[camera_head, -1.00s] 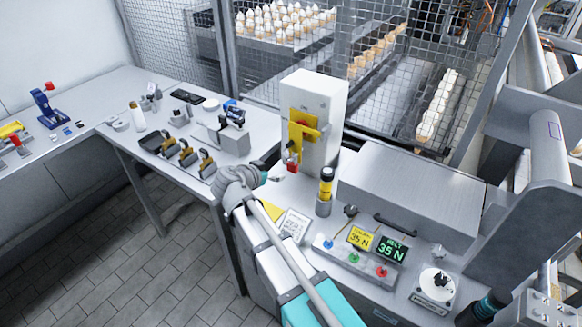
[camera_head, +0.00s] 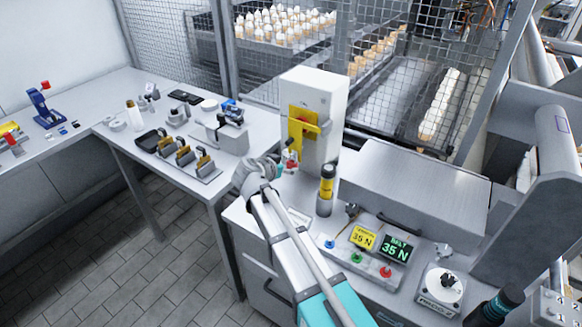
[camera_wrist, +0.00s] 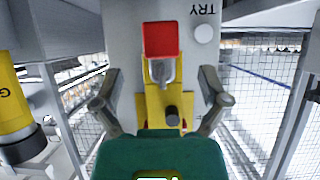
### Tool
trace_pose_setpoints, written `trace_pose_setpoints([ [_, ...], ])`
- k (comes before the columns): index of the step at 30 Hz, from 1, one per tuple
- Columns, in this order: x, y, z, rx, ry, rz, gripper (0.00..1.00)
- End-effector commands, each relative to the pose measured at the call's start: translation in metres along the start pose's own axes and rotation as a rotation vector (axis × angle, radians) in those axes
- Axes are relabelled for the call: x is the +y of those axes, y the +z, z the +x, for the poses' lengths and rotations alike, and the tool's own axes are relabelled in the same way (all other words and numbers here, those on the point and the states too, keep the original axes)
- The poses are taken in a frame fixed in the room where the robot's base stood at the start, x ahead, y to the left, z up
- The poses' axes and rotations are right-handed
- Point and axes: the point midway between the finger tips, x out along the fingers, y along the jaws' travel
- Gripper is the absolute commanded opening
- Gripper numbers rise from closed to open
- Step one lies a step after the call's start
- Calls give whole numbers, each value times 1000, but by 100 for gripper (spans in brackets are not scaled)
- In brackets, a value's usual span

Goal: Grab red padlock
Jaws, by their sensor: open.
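The red padlock (camera_wrist: 161,39) shows in the wrist view at upper centre, its grey shackle hanging on the yellow hasp (camera_wrist: 157,103) of the white box. In the head view the padlock (camera_head: 292,163) is small and partly hidden, just beyond my gripper. My gripper (camera_wrist: 160,108) is open and empty, its two fingers spread to either side of the yellow hasp in the picture. The padlock body appears above and between the fingertips, apart from them. In the head view the gripper (camera_head: 283,167) is close in front of the white box (camera_head: 325,92).
A yellow-and-black cylinder (camera_head: 327,183) stands just right of my gripper and also shows at the left in the wrist view (camera_wrist: 12,105). A grey machine cover (camera_head: 415,185) and control panel (camera_head: 350,258) lie to the right. A row of small holders (camera_head: 190,160) stands on the left bench.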

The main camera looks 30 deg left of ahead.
Motion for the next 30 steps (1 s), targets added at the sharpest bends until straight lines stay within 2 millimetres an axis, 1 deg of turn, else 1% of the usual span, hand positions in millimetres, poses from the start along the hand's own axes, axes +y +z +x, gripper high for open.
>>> trace_pose_setpoints([
  [5,0,0,0,0,0,0,94],
  [8,-1,1,4,0,0,0,94],
  [11,-1,2,13,0,1,0,94],
  [18,-3,3,41,-1,0,0,94],
  [21,-3,2,48,-1,0,0,94],
  [24,-3,1,51,-1,-2,0,94],
  [30,-3,1,51,0,-2,-1,94],
])
